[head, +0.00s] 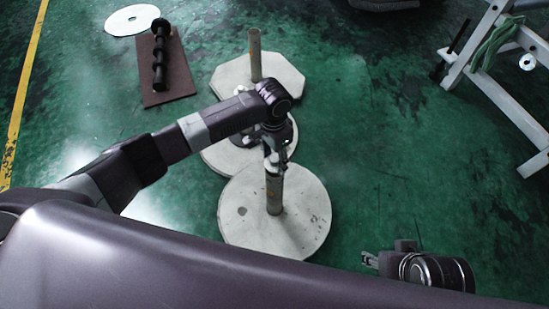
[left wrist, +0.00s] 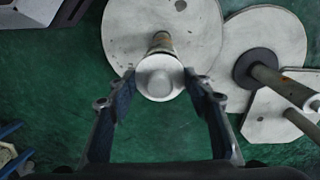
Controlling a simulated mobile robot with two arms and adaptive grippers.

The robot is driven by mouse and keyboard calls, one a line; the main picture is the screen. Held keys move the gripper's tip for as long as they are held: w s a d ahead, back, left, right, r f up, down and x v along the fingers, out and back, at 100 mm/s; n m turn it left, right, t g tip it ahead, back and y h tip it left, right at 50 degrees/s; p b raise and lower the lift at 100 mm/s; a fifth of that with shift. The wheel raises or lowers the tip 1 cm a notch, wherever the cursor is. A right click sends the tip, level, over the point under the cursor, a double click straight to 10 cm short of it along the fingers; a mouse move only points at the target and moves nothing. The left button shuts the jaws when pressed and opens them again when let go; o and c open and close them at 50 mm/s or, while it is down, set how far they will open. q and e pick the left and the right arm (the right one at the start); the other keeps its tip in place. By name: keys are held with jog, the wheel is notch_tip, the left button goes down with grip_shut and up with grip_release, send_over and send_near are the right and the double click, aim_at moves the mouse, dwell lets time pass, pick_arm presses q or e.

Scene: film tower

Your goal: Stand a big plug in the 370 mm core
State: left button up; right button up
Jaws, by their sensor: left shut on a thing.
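A grey-brown tubular core (head: 274,192) stands upright on the near round pale base (head: 305,215). My left gripper (head: 273,158) is directly above this core, pointing down. In the left wrist view my left gripper (left wrist: 160,84) is shut on a pale round-headed plug (left wrist: 160,78), one finger on each side. The plug is in line with the core (left wrist: 162,44) and hides its top end. I cannot tell whether the plug is inside the core or just above it. My right gripper (head: 371,260) is at the lower right, away from the core; its finger gap is unclear.
A taller post (head: 255,55) stands on an angular pale base (head: 285,77) at the back. Between them is another round base (head: 212,156) with a dark collar (left wrist: 256,68). A white frame (head: 500,90) stands at right.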

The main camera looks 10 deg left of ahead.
pick_arm(q)
jog(key=shift+f, duration=1.5)
jog(key=o, duration=1.2)
jog(key=shift+r, duration=0.15)
notch_tip(320, 180, up, 12)
jog(key=shift+w+a+f, duration=0.1)
